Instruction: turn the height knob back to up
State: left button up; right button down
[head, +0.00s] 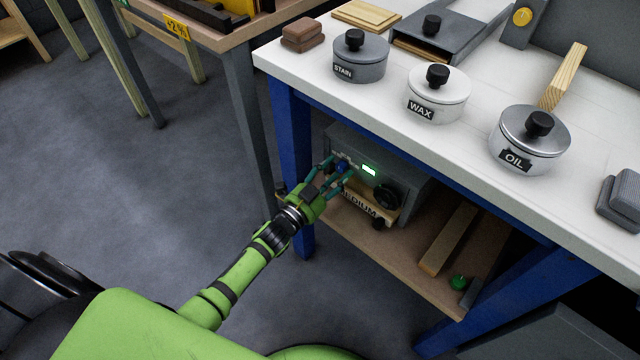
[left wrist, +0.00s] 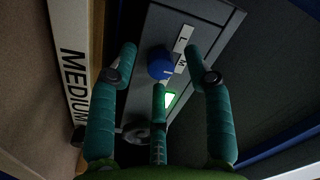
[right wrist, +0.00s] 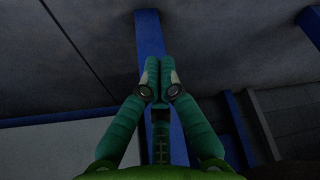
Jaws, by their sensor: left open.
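The blue knob (left wrist: 160,63) sits on the front of a grey machine (head: 410,170) on the shelf under the workbench. A pale pointer mark shows on the knob, and white labels lettered L and M (left wrist: 182,60) lie beside it. My left gripper (head: 338,170) is open at the machine's front. In the left wrist view its two outer fingers stand on either side of the knob, and the third is below it; I cannot tell whether any touches. My right gripper (right wrist: 160,72) is shut and empty; it shows only in the right wrist view.
A lit green display (head: 370,170) and a black dial (head: 387,195) are near the knob. A board marked MEDIUM (head: 362,206) lies along the machine's front. A blue table leg (head: 290,140) is just left. Stain, wax and oil pots stand on the bench top (head: 470,150).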

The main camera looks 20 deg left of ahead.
pick_arm(q)
jog(key=v, duration=1.1)
pick_arm(e)
jog(key=shift+s, duration=0.1)
pick_arm(q)
jog(key=shift+a, duration=0.1)
jog(key=s+a+f+n+g+y+p, duration=0.3)
jog(key=s+f+n+g+y+p, duration=0.35)
jog(key=s+f+p, duration=0.8)
jog(key=s+f+n+g+p, duration=0.1)
jog(key=s+f+g, duration=0.2)
jog(key=s, duration=0.8)
jog(key=s+f+n+g+p, duration=0.2)
jog(key=s+g, duration=0.5)
jog(key=s, duration=0.4)
jog(key=shift+s+d+f+h, duration=0.35)
jog(key=shift+d+f, duration=0.05)
jog(key=shift+f, duration=0.45)
pick_arm(e)
jog(key=s+d+r+g, duration=0.1)
jog(key=s+r, duration=0.4)
jog(key=s, duration=0.3)
jog(key=s+d+r+g, duration=0.1)
jog(key=s+r+g, duration=0.1)
jog(key=s+r, duration=0.3)
jog(key=s, duration=0.4)
jog(key=shift+s, duration=0.2)
